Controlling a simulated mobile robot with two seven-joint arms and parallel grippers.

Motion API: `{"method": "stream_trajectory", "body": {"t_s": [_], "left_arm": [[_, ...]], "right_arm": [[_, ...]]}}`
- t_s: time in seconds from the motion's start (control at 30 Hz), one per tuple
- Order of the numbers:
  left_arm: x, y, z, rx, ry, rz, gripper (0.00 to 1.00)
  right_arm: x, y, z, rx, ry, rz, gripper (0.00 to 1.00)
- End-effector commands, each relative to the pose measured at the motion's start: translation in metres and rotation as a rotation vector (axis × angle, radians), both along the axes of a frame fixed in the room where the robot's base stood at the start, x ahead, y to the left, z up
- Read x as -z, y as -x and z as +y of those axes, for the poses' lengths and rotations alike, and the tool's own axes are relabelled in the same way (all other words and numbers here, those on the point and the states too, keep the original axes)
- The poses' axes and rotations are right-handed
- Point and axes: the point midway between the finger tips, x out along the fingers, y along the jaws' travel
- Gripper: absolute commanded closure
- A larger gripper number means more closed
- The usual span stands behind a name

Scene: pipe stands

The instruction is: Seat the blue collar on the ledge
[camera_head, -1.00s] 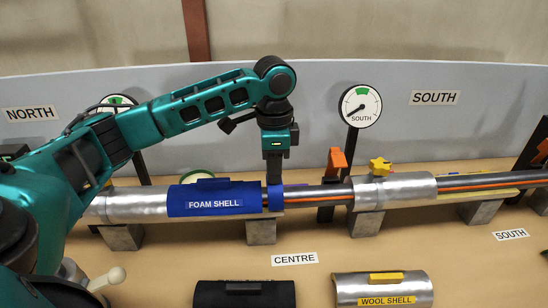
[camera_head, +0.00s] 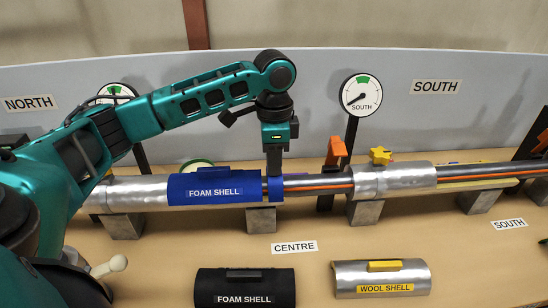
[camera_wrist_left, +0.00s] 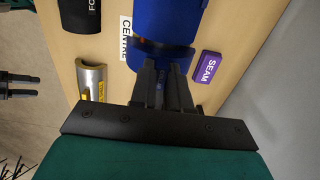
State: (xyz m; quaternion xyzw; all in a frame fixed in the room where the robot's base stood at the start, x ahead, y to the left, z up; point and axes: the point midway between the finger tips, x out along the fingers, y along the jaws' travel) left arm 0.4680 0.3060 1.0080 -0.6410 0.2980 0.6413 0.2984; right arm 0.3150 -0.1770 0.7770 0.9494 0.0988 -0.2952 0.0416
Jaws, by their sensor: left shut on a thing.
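The blue collar (camera_head: 276,190) is a short blue ring around the pipe, just right of the blue foam shell (camera_head: 214,185), with a narrow gap between them. My left gripper (camera_head: 274,172) comes down from above and is shut on the collar. In the left wrist view its dark fingers (camera_wrist_left: 163,90) point at the collar (camera_wrist_left: 160,54), which they partly cover. I cannot pick out the ledge or tell whether the collar touches it. Dark prongs (camera_wrist_left: 20,86) at the left edge of the wrist view may be my right gripper; its state is unclear.
Silver cladding (camera_head: 392,180) covers the pipe to the right. An orange clamp (camera_head: 336,151) and south gauge (camera_head: 361,95) stand behind. A black foam shell (camera_head: 245,287) and wool shell (camera_head: 382,279) lie in front. A purple seam block (camera_wrist_left: 208,67) lies behind the pipe.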

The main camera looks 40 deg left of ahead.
Motion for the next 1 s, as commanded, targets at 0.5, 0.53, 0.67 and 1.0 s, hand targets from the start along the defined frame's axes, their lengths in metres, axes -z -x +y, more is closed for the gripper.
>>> {"method": "stream_trajectory", "body": {"t_s": [0.5,0.53,0.67,1.0], "left_arm": [[0.003,0.0,0.0,0.0,0.001,0.001,0.54],[0.003,0.0,0.0,0.0,0.001,0.001,0.54],[0.003,0.0,0.0,0.0,0.0,0.001,0.54],[-0.037,-0.001,0.0,0.0,0.001,-0.005,0.54]], "right_arm": [[0.0,0.0,0.0,0.0,0.0,0.0,0.33],[0.0,0.0,0.0,0.0,0.0,0.0,0.33],[0.0,0.0,0.0,0.0,0.0,0.0,0.33],[-0.001,0.0,0.0,0.0,0.0,0.0,0.33]]}}
